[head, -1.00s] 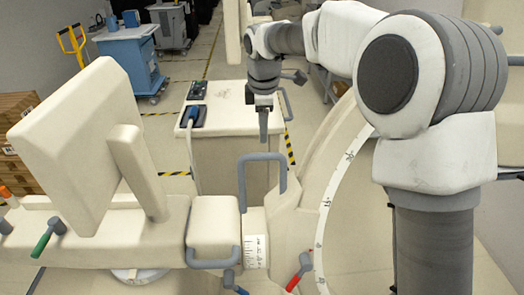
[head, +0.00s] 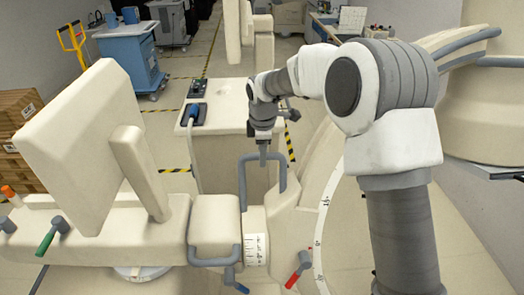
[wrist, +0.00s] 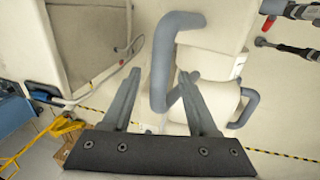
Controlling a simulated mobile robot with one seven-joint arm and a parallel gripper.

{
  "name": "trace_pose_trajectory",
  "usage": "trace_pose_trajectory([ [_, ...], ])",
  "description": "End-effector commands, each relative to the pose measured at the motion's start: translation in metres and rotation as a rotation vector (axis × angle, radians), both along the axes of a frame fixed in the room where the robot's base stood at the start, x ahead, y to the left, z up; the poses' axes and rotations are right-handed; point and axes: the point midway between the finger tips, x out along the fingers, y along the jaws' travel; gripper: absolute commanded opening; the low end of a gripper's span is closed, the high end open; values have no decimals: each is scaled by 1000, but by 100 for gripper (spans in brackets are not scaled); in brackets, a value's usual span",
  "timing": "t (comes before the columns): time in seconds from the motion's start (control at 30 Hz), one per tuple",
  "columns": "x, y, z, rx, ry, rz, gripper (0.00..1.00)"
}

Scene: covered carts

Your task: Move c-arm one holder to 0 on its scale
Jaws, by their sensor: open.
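The c-arm one holder is a cream block (head: 281,222) with a white printed scale (head: 255,249) on its side. The scale's numbers are too small to read. A grey loop handle (head: 243,186) stands upright on it. My gripper (head: 263,157) points down at the top bar of this handle. In the wrist view my gripper (wrist: 161,73) is open, with the grey handle (wrist: 162,58) showing between its fingers. Whether the fingers touch it cannot be told. The scale also shows at the right in the wrist view (wrist: 238,68).
Left of the scale is a cream block (head: 214,220) with a grey handle. Red (head: 299,269), blue (head: 236,281) and green (head: 50,236) levers stick out nearby. A large curved C-arm (head: 322,205) rises at right. A cream cart (head: 223,110) stands behind.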

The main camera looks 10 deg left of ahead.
Motion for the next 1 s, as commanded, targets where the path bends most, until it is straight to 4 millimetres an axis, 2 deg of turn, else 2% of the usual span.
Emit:
trace_pose_trajectory([
  [0.3,0,0,-1,0,0,0,58],
  [0.6,0,0,-1,0,-1,0,4],
  [0.63,0,0,-1,0,-1,0,0],
  [1.0,0,0,0,0,-1,0,0],
])
